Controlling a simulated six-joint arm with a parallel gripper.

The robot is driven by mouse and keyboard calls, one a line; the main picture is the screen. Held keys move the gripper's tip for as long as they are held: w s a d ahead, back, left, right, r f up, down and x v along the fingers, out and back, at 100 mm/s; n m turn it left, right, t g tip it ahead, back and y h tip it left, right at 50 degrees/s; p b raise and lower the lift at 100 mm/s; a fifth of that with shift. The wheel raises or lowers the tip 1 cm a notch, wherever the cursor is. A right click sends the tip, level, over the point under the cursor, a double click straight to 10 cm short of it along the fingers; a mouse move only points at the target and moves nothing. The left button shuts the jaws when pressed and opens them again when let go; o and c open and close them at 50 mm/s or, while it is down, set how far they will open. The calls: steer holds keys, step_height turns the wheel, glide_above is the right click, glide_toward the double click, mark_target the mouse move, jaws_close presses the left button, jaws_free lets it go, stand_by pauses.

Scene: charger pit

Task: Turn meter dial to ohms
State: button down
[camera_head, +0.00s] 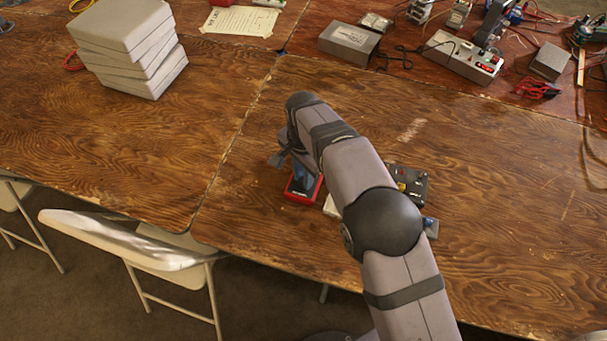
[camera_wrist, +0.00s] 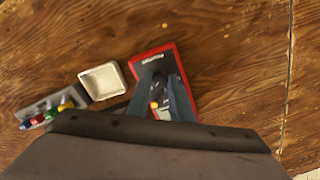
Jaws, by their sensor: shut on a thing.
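The red meter (camera_head: 303,187) lies on the wooden table, partly covered by my arm in the head view. In the wrist view the red-rimmed meter (camera_wrist: 154,53) lies under my gripper (camera_wrist: 157,76). My two dark fingers come close together over the middle of the meter's dark face, where the dial sits. My gripper is shut on the dial, which the fingers mostly hide. A small yellow spot shows between the fingers. The dial's markings and its pointing direction are too small and covered to read.
Beside the meter are a pale square tray (camera_wrist: 102,82) and a grey holder with coloured pieces (camera_wrist: 45,112). A dark box (camera_head: 409,184) lies right of my arm. Stacked pale blocks (camera_head: 128,45) stand back left; electrical gear crowds the back right. The right-hand tabletop is clear.

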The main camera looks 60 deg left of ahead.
stand_by(0.3)
steer(key=c, duration=1.6)
jaws_free()
steer(key=shift+o, duration=0.2)
steer(key=shift+r+b, duration=0.75)
steer(key=shift+r, duration=2.95)
